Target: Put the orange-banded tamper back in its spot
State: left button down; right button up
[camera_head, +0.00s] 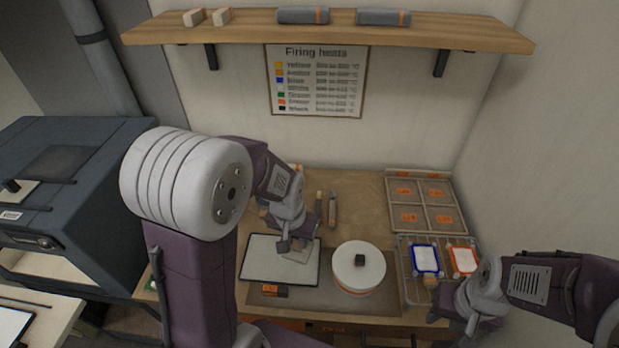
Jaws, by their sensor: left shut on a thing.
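My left gripper (298,242) is shut on a small dark grey piece (283,246) low over the white-topped board (262,268). The piece could be the tamper, but no orange band shows on it. A pale grey patch lies on the board just under the gripper. A small dark block with orange on it (268,290) lies on the brown mat in front of the board. My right gripper (447,312) is at the front right by the wire rack; its fingers are too small and unclear to read.
A white round turntable (345,273) with a dark knob stands right of the board. The wire rack (408,270) holds blue-framed and orange-framed tiles. A tray with several orange-labelled compartments (421,175) is at the back right. Slim tools (332,210) lie behind the board. A kiln-like box (75,185) stands left.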

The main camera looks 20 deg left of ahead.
pick_arm(q)
jog(key=w+a+n+p, duration=0.25)
jog(key=w+a, duration=0.25)
jog(key=w, duration=0.6)
jog(key=shift+n+y, duration=0.25)
jog(key=shift+y, duration=0.05)
jog(key=w+a+f, duration=0.1)
jog(key=w+f, duration=0.1)
jog(key=w, duration=0.1)
jog(key=w+a+f+b, duration=0.1)
jog(key=w+a+f, duration=0.1)
jog(key=w+f, duration=0.1)
jog(key=w+a+f, duration=0.1)
jog(key=w+f, duration=0.1)
jog(key=w, duration=0.1)
jog(key=shift+w+a+f, duration=0.1)
jog(key=shift+a+f, duration=0.15)
jog(key=shift+f, duration=0.25)
jog(key=shift+f+b, duration=0.5)
jog(key=shift+f, duration=0.1)
jog(key=c, duration=1.2)
grip_release()
jog(key=shift+o, duration=0.2)
